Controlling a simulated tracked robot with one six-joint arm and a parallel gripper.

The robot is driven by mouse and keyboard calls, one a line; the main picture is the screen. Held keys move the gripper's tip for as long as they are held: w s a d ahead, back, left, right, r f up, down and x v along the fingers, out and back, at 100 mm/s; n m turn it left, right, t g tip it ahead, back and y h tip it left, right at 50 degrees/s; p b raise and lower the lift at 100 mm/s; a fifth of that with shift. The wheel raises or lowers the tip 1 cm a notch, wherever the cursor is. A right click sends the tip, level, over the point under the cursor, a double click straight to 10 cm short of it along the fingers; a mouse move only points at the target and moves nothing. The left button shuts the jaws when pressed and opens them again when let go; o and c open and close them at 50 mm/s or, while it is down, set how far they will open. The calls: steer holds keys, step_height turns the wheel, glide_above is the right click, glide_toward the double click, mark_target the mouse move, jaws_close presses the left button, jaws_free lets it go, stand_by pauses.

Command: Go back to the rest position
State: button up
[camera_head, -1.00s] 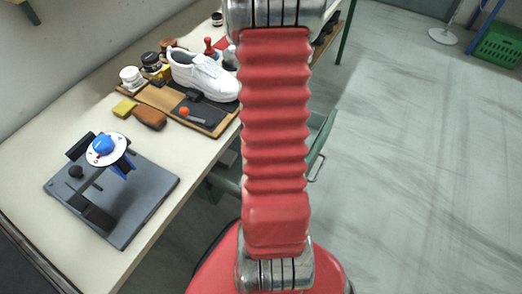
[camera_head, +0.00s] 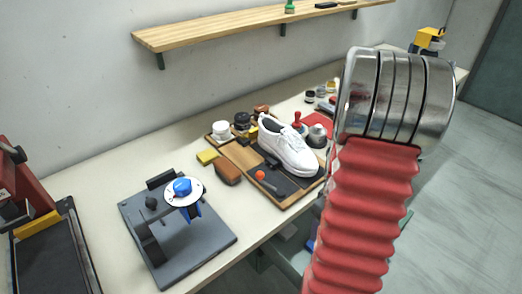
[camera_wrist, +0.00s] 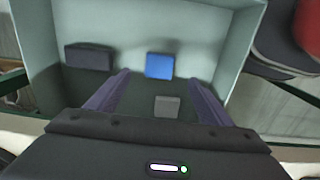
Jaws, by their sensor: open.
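My gripper (camera_wrist: 160,84) shows in the wrist view with its two fingers apart and nothing between them that it grips. It points down into an open pale green bin (camera_wrist: 205,25). Inside the bin lie a blue block (camera_wrist: 159,66), a dark block (camera_wrist: 89,57) and a small grey block (camera_wrist: 167,106). I cannot tell how high the fingers are above them. In the head view my red arm stands at the right, and the gripper is out of sight.
On the bench a white shoe (camera_head: 287,147) rests on a work board (camera_head: 287,202) among small tools. A grey fixture (camera_head: 215,243) with a blue-knobbed disc (camera_head: 183,188) stands at front left. A conveyor-like unit (camera_head: 55,255) is at far left. A shelf (camera_head: 215,28) hangs behind.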

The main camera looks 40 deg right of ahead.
steer(key=w+a+r+t, duration=0.1)
steer(key=a+r+t, duration=0.2)
steer(key=a+r, duration=1.1)
steer(key=w+a+r+m+t, duration=0.1)
steer(key=w+a+r+t, duration=0.1)
steer(key=a+r, duration=1.2)
steer(key=a, duration=0.4)
steer(key=shift+a+t, duration=0.4)
steer(key=shift+c, duration=0.2)
